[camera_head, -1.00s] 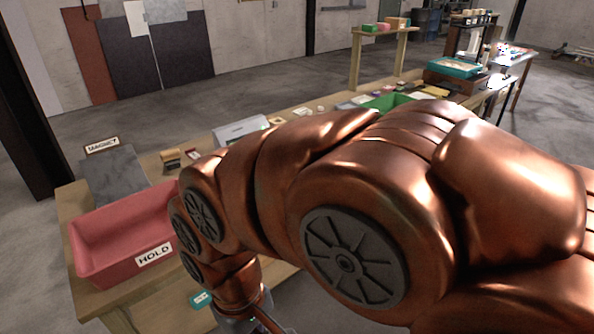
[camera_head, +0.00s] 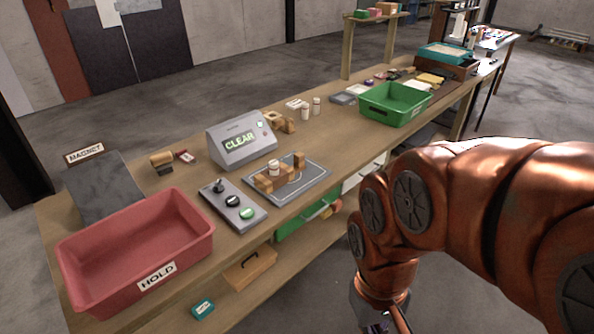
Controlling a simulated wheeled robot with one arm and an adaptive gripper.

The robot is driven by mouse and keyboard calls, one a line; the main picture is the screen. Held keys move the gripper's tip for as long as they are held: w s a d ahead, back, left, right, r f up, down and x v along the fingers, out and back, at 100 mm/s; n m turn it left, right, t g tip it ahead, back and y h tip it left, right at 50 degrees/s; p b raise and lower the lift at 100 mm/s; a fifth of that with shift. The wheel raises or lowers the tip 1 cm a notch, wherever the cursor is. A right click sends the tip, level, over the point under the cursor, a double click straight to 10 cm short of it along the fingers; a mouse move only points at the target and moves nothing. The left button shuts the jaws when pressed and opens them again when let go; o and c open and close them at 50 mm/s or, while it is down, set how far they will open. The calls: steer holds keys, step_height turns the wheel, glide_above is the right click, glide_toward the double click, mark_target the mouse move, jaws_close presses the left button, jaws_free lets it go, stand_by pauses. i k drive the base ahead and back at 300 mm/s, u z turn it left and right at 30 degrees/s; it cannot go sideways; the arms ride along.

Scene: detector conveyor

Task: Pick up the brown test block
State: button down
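Several tan-brown blocks (camera_head: 298,161) stand on a grey plate (camera_head: 312,185) in front of the grey detector, with a small white cylinder (camera_head: 273,168) among them. More brown pieces (camera_head: 284,123) sit behind the detector's right side. A wooden cylinder and a dark piece (camera_head: 162,160) lie near the MAGNET sign. I cannot tell which of these is the brown test block. My gripper (camera_head: 380,328) hangs at the bottom edge, in front of the bench and apart from the blocks. It is mostly cut off, so its fingers are unclear.
The detector (camera_head: 240,140) reads CLEAR. A control box (camera_head: 233,205) with a lever and two buttons stands before it. A red HOLD bin (camera_head: 190,236) is at the left and a green bin (camera_head: 395,118) at the right. A green drawer (camera_head: 300,222) sticks out below the bench top.

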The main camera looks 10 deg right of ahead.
mark_target(267, 184)
steer(key=z, duration=1.8)
steer(key=i, duration=2.15)
steer(key=u, duration=4.15)
